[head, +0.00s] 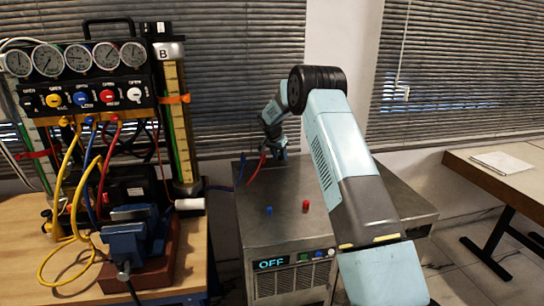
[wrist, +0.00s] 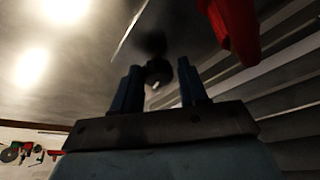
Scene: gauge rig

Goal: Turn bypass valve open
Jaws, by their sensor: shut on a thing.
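My gripper (head: 280,153) is over the back of the metal cabinet in the head view, small and partly hidden. In the wrist view its two blue fingers (wrist: 160,88) stand either side of a small dark round thing (wrist: 158,72). They are shut on it, but I cannot tell what it is. No part is clearly readable as the bypass valve. The gauge manifold (head: 88,78) at the left carries yellow (head: 54,100), blue (head: 81,98), red (head: 107,96) and white (head: 134,95) knobs marked OPEN above. My gripper is well to the right of these knobs.
The metal cabinet (head: 262,232) reads OFF and has blue (head: 269,210) and red (head: 306,206) fittings on top. A red hose end (head: 257,168) is close to my gripper. A vise (head: 133,240) and yellow hoses crowd the left bench. A table (head: 515,185) is at the right.

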